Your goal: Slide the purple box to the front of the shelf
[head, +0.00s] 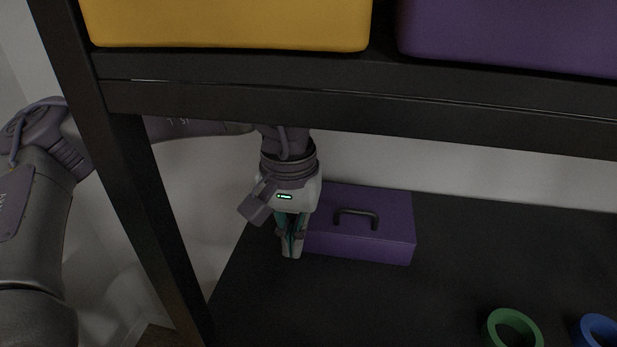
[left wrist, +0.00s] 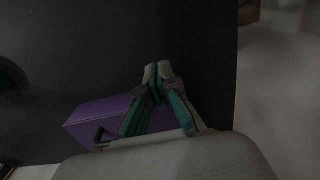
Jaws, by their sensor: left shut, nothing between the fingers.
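The purple box (head: 375,236) with a dark handle (head: 357,217) on top sits on the black lower shelf (head: 470,250), towards its back left. My left gripper (head: 290,256) points down just left of the box, very close to its left side; I cannot tell whether they touch. Its fingers are shut with nothing between them. In the left wrist view the shut fingertips (left wrist: 158,68) reach past the purple box (left wrist: 88,120), and the fingers cover part of it. My right gripper is in neither view.
A green ring (head: 513,328) and a blue ring (head: 598,331) lie at the front right of the lower shelf. A dark post (head: 160,220) stands left of the gripper. The upper shelf beam (head: 350,108) crosses above, carrying a yellow bin (head: 230,25) and a purple bin (head: 510,35).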

